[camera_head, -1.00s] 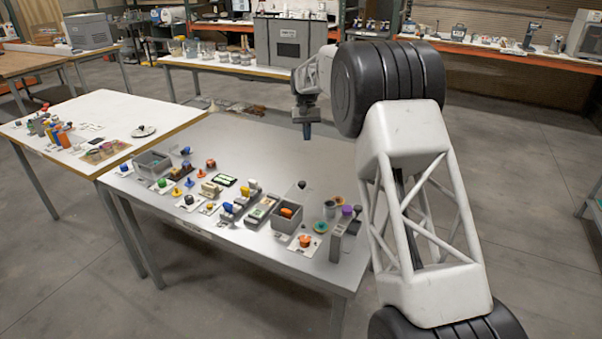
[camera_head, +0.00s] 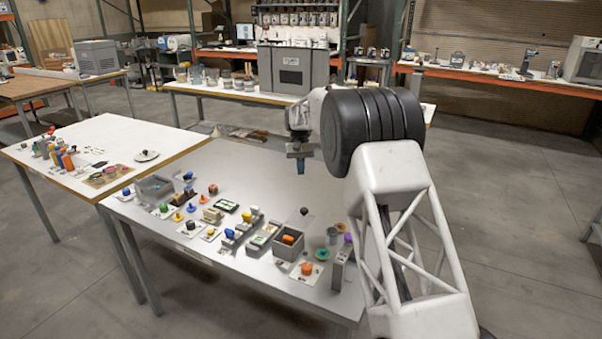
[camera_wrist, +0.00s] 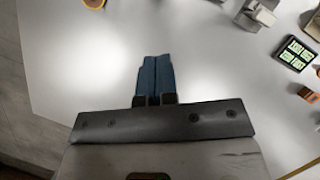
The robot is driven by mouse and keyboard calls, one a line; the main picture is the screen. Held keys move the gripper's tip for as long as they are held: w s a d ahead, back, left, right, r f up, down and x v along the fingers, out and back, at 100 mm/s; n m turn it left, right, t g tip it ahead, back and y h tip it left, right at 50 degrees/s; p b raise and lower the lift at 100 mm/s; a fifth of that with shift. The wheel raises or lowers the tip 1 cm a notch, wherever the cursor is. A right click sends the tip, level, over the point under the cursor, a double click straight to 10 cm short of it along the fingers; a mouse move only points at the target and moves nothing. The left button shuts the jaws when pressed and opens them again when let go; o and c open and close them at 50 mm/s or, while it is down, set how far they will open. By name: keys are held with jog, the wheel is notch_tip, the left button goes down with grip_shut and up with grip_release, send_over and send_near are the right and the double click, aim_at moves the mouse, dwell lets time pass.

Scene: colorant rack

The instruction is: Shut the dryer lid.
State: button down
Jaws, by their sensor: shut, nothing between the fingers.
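My gripper (camera_head: 301,168) is above the back part of the grey table, with its blue fingers together and empty. The fingers also show shut in the wrist view (camera_wrist: 154,78), over bare table. A small grey open-topped box (camera_head: 286,251) with an orange item inside stands at the table's front right. A clear panel with a black knob (camera_head: 304,211) stands up behind it, looking like a raised lid. A second grey box (camera_head: 146,194) at the left has a faint clear panel and a blue knob (camera_head: 187,176) behind it. I cannot tell which is the dryer.
Several small coloured parts lie between the boxes. An orange knob (camera_head: 307,268) and a grey upright block (camera_head: 341,270) stand at the front right. A dark display (camera_wrist: 293,54) shows in the wrist view. The table's back part is clear.

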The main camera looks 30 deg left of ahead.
jog(key=s+d+f, duration=0.4)
jog(key=s+f, duration=0.2)
jog(key=f, duration=0.2)
dwell(0.4)
send_near(290, 224)
jog(key=x, duration=0.3)
jog(key=s+d+x, duration=0.1)
jog(key=x, duration=0.1)
jog(key=shift+s+f, duration=0.1)
jog(key=shift+s, duration=0.2)
dwell(0.5)
